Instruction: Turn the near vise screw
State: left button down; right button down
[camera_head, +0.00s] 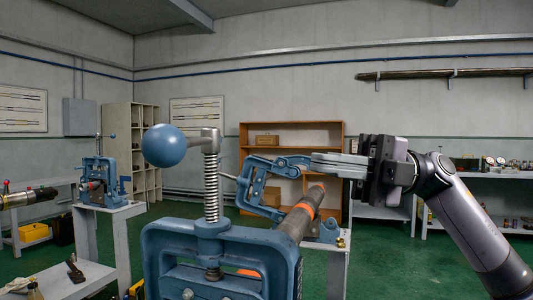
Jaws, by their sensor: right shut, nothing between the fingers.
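The near vise (170,245) is a blue frame in the foreground, cut off by the bottom edge. Its threaded screw (211,185) stands upright through the top collar. A grey handle arm at the screw's top ends in a blue ball (164,146) on the left. My right gripper (316,163) comes in from the right, its grey fingers shut and empty, pointing left. It is to the right of the near screw and apart from it in the picture. The fingertips overlap the blue frame of another vise (246,185) behind; I cannot tell whether they touch. My left gripper is out of view.
A pipe with an orange band (300,214) runs from the near vise toward the back. A third blue vise (99,180) stands on a grey bench at left. An orange shelf (325,135) stands at the back wall. Green floor (385,262) is open at right.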

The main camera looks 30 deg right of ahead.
notch_tip(320, 180, up, 5)
jog(key=m+t+h, duration=0.2)
jog(key=t+h, duration=0.1)
jog(key=h, duration=0.1)
jog(key=m+h+p, duration=0.1)
send_near(198, 141)
jog(key=x, duration=0.7)
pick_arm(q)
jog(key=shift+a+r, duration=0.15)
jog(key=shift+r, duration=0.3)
pick_arm(e)
jog(key=shift+m+t+h, duration=0.3)
